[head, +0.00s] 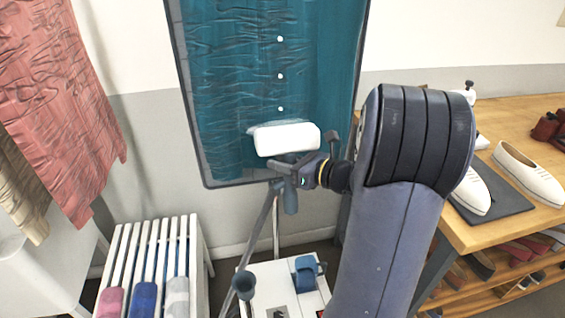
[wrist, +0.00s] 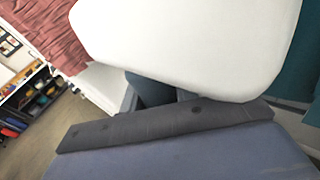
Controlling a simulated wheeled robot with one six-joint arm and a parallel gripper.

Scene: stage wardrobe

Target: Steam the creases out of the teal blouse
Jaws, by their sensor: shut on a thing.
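The teal blouse (head: 235,80) hangs flat on a dark-edged upright board, with white buttons down its front. Creases show across its left part; the right part looks smoother. My gripper (head: 292,172) is shut on the steamer (head: 287,137), whose white head lies across the blouse's lower part. A faint pale haze shows at the head's left end. Whether the head touches the cloth I cannot tell. In the wrist view the white head (wrist: 190,40) fills the top, and a strip of the blouse (wrist: 299,65) shows at the right.
A tripod stand (head: 262,225) stands below the board. A white stand (head: 265,275) with a blue holder (head: 307,274) is in front. A slatted white bench (head: 158,245) with rolled cloths is at left, below red garments (head: 62,90). A wooden table (head: 470,235) with white shoes is at right.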

